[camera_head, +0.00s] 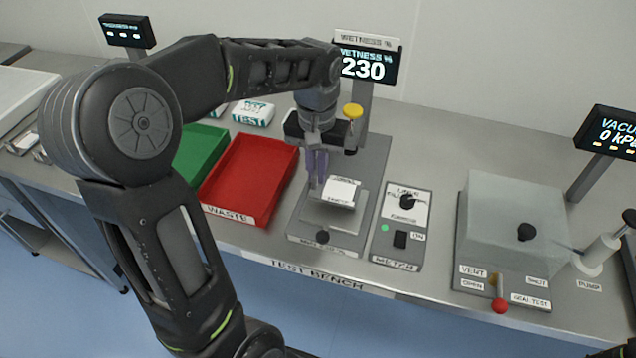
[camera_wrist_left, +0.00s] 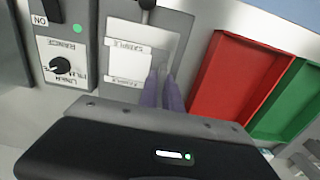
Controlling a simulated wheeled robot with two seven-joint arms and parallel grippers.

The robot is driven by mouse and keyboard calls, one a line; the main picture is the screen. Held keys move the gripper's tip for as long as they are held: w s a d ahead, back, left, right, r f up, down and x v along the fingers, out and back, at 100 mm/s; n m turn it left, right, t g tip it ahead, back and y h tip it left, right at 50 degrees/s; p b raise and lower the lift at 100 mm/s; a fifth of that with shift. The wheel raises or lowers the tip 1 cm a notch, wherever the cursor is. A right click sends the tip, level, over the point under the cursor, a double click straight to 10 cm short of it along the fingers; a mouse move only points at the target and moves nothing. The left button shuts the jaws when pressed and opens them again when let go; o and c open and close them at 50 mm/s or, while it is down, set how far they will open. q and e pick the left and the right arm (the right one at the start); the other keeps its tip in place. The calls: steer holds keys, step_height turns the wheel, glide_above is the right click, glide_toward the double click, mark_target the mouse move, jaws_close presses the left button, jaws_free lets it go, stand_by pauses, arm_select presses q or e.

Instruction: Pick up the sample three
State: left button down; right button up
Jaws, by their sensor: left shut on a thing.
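A white sample (camera_head: 340,192) with printed labels is at the grey wetness meter's plate (camera_head: 352,222) on the bench. My left gripper (camera_head: 318,180) reaches down at its left edge, with its purple fingers shut on it. The left wrist view shows the same sample (camera_wrist_left: 127,65) just beyond the fingertips (camera_wrist_left: 160,78). The print is too small to read the sample's number surely. I cannot tell if the sample touches the plate.
The red waste bin (camera_head: 262,141) and a green bin (camera_head: 206,140) stand left of the meter. A switch panel (camera_head: 385,245) is close on its right. Farther right is the vacuum box (camera_head: 480,225) with a red-knobbed lever (camera_head: 499,306). A wetness display (camera_head: 366,66) reads 230.

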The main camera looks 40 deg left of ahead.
arm_select(q)
step_height(320, 180, up, 6)
steer(key=shift+f, duration=0.15)
arm_select(e)
steer(key=shift+f, duration=0.3)
